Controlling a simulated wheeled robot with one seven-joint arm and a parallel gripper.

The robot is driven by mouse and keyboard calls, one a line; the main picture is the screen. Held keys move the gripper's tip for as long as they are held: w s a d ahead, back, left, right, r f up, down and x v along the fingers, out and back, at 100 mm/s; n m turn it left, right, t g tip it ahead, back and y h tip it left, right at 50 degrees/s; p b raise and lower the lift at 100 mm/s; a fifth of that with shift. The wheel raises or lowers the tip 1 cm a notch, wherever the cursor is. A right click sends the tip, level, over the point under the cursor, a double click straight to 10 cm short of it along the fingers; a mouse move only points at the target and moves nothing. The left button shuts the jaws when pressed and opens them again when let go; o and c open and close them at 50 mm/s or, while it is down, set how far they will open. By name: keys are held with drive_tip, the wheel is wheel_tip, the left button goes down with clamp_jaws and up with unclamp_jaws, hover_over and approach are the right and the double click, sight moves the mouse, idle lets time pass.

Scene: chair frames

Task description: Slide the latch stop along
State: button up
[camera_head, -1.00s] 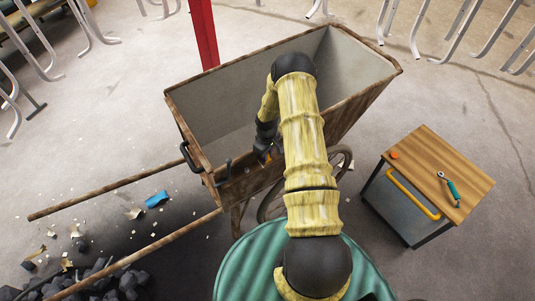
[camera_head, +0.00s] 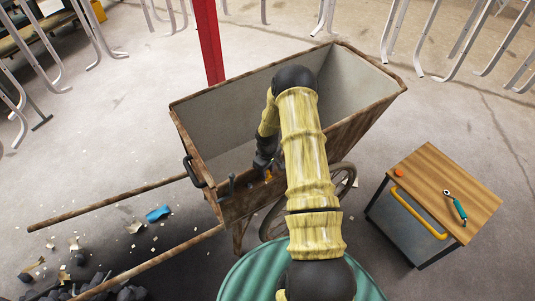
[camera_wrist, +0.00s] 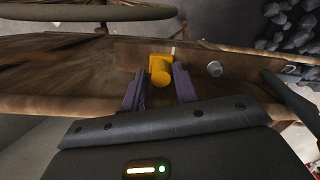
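The latch stop appears as a small orange piece with a round knob (camera_wrist: 160,72) on the rusty brown side of the cart in the wrist view. In the head view only a bit of orange (camera_head: 268,176) shows beside my gripper (camera_head: 264,166), partly hidden. In the wrist view my gripper (camera_wrist: 160,78) is open, with its two purple fingers on either side of the knob. Narrow gaps seem to show between fingers and knob; I cannot tell whether either touches. The cart (camera_head: 183,118) is a rusty, grey-lined tub with two long handles.
A bolt head (camera_wrist: 215,68) sits right of the knob. A black handle (camera_head: 193,171) is on the cart's left end. A wheel (camera_head: 340,186) stands below. A small wooden-topped table (camera_head: 430,180) holds a teal-handled tool (camera_head: 457,205). Dark lumps (camera_head: 100,287) lie lower left.

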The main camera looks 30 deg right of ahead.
wheel_tip(320, 180, up, 17)
drive_tip(key=b, duration=0.3)
drive_tip(key=shift+f, duration=0.2)
idle(0.4)
drive_tip(key=s+a+r+m+t, duration=0.1)
drive_tip(key=s+a+r, duration=0.3)
drive_tip(key=s, duration=0.2)
drive_tip(key=s+a+r+m, duration=0.2)
drive_tip(key=s+a+r, duration=0.2)
drive_tip(key=s, duration=0.3)
drive_tip(key=s+a+r+m+t, duration=0.1)
drive_tip(key=s+a+r, duration=0.3)
drive_tip(key=s, duration=0.3)
drive_tip(key=shift+a+r+m+t, duration=0.15)
drive_tip(key=shift+a+m+t, duration=0.2)
drive_tip(key=shift+a, duration=0.45)
drive_tip(key=shift+w, duration=0.1)
